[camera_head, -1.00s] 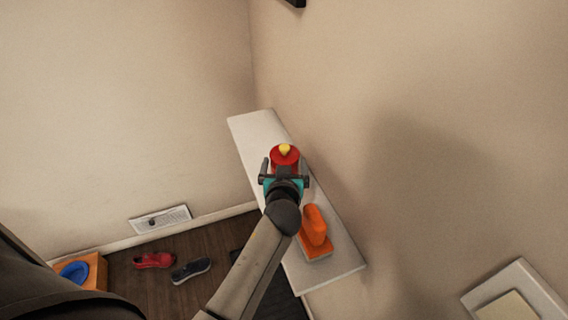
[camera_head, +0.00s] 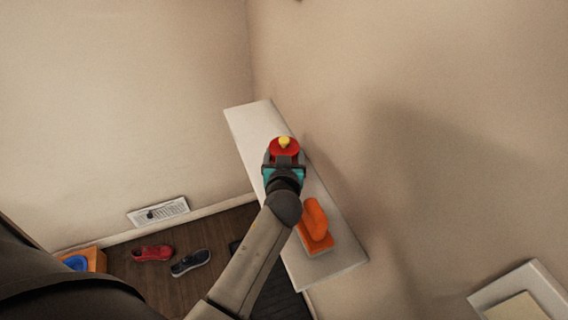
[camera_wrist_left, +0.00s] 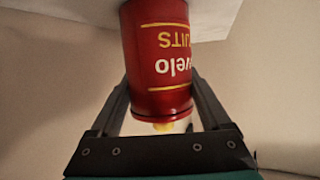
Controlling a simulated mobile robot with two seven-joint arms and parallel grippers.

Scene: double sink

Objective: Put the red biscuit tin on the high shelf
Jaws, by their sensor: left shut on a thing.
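The red biscuit tin (camera_head: 284,149), with a yellow knob on its lid, is at the white shelf (camera_head: 250,120) on the right wall. In the left wrist view the tin (camera_wrist_left: 160,60) appears upside down, with yellow and white lettering, its base against the pale shelf surface (camera_wrist_left: 70,8). It looks upright on the shelf. My left gripper (camera_head: 284,158) has its fingers closed around the tin's sides. The gripper hides the tin's lower part in the head view. My right gripper is not in view.
An orange brush-like object (camera_head: 315,222) stands on the near part of the shelf, close to my left forearm. The shelf's far end is clear. A red shoe (camera_head: 152,253), a dark shoe (camera_head: 190,262) and an orange box (camera_head: 97,259) with a blue item are on the floor.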

